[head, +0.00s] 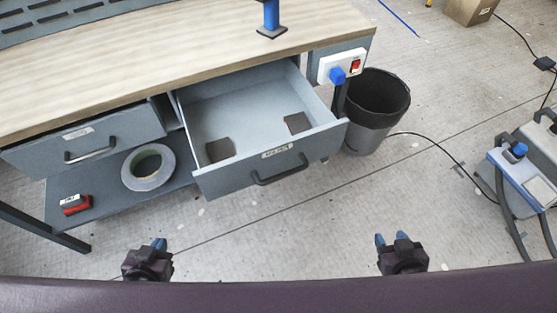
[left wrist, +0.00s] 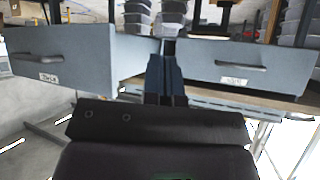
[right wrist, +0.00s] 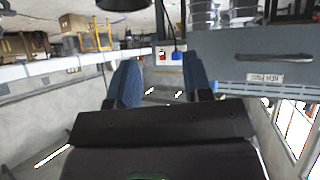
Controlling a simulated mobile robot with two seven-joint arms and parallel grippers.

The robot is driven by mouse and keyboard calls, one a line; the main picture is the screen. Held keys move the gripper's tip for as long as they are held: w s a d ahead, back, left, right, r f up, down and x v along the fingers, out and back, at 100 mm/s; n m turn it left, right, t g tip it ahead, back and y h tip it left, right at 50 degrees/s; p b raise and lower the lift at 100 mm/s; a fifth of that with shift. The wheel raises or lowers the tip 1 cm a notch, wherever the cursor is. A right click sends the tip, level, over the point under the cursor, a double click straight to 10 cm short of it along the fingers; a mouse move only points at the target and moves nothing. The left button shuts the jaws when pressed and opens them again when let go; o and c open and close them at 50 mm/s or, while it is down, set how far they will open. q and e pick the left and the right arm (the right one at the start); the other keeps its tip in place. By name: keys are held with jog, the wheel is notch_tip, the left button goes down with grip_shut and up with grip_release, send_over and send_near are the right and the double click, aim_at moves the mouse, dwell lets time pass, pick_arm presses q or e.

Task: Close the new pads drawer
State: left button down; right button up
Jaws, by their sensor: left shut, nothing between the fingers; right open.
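The new pads drawer (head: 253,170) is pulled well out from the right side of the bench. It has a dark bar handle (head: 279,170) and a small label on its grey front. Two dark square pads lie on its floor. Its front also shows in the right wrist view (right wrist: 285,50), with an upside-down label, and in the left wrist view (left wrist: 65,60). My left gripper (head: 160,243) is shut and empty, in front of the bench and left of the open drawer. My right gripper (head: 392,238) is open and empty, forward and right of the drawer. Neither touches it.
A second drawer (head: 115,138) sits to the left under the wooden bench top (head: 180,55). A tape roll (head: 148,167) and a red item (head: 76,204) lie on the lower shelf. The floor in front is clear.

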jog(key=c, duration=0.5)
jog(key=shift+w+r, duration=0.1)
jog(key=shift+w, duration=0.2)
jog(key=shift+c, duration=1)
jog(key=shift+m+t+y, duration=0.3)
jog(key=shift+t+y, duration=0.2)
jog(key=shift+t, duration=0.2)
jog(key=w, duration=0.2)
jog(key=w+r, duration=0.1)
jog(key=w, duration=0.2)
jog(key=w+a+b, duration=0.1)
jog(key=w, duration=0.1)
jog(key=shift+w+a+r, duration=0.1)
jog(key=shift+w+r, duration=0.1)
jog(key=shift+r, duration=0.2)
grip_shut()
jog(key=m+t+y, duration=0.1)
jog(key=m+y, duration=0.3)
jog(key=m, duration=1)
send_near(330, 144)
jog(key=b+x, duration=0.1)
jog(key=x, duration=0.5)
jog(key=shift+f+b, duration=0.25)
jog(key=shift+b, duration=0.1)
jog(key=shift+w+a, duration=0.15)
jog(key=shift+w, duration=0.4)
